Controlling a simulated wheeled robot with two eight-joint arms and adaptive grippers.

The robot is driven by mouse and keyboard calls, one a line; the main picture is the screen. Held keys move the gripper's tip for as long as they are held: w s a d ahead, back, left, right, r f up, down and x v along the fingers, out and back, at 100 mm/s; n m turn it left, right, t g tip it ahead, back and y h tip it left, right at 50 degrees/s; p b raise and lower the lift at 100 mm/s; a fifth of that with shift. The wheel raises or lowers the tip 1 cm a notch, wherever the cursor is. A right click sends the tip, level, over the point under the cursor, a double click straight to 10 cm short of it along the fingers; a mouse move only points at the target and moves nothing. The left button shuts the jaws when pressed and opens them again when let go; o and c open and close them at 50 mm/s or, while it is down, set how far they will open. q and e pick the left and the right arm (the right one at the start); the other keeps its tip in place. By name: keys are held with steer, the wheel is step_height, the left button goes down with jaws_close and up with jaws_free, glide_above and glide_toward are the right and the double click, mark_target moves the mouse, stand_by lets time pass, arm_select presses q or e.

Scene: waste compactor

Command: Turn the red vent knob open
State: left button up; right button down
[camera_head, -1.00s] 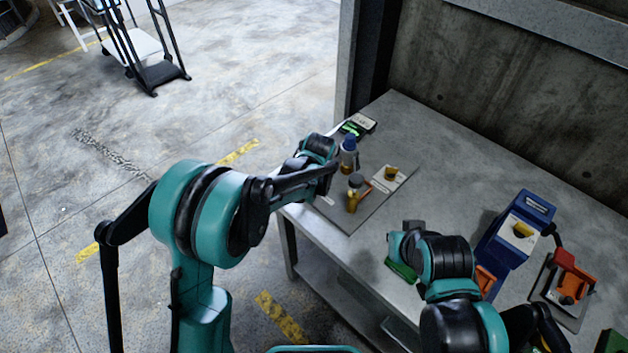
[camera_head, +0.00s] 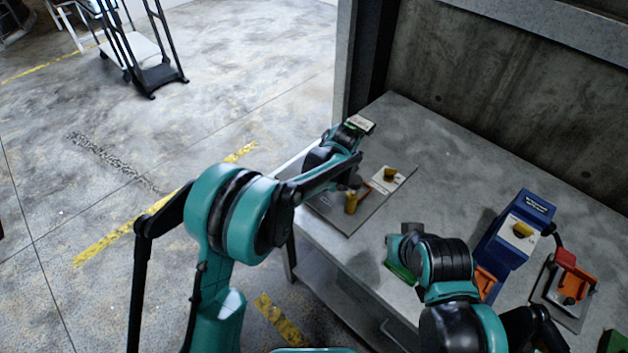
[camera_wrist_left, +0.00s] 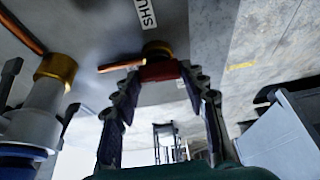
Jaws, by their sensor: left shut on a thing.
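In the left wrist view the red vent knob (camera_wrist_left: 160,71) sits below a brass fitting (camera_wrist_left: 157,48) on a grey panel. A label reading "SHU", cut off by the frame edge, is beside it. My left gripper (camera_wrist_left: 161,76) is shut on the red knob, one finger on each side. In the head view my left gripper (camera_head: 352,163) is over the grey panel (camera_head: 345,222) on the bench, and my arm hides the knob. My right arm's end (camera_head: 405,255) is low over the bench front; its fingers cannot be made out.
In the left wrist view a pale cylinder with a brass collar (camera_wrist_left: 57,68) stands close left of my gripper. In the head view a blue box (camera_head: 515,240) and an orange-handled device (camera_head: 573,285) are at the right. The bench middle (camera_head: 450,170) is clear.

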stand_by(0.5)
arm_select(q)
steer(key=o, duration=1.2)
steer(key=shift+c, duration=0.2)
steer(key=v, duration=1.2)
steer(key=s+a+r+m+h, duration=0.1)
steer(key=s+a+r, duration=0.1)
steer(key=a, duration=0.2)
steer(key=s+a+r+m, duration=0.1)
steer(key=s+a+r, duration=0.1)
steer(key=s+a, duration=0.15)
steer(key=s+a+f+m+t+h+b, duration=0.1)
steer(key=s+a+f+m+t, duration=0.1)
steer(key=s+a, duration=0.5)
steer(key=s+a+f+m+t+h+b, duration=0.1)
steer(key=s+a+m, duration=0.4)
steer(key=s, duration=0.6)
steer(key=shift+s+a+f+t, duration=0.35)
steer(key=shift+a+f+t, duration=0.15)
steer(key=shift+a+f, duration=0.55)
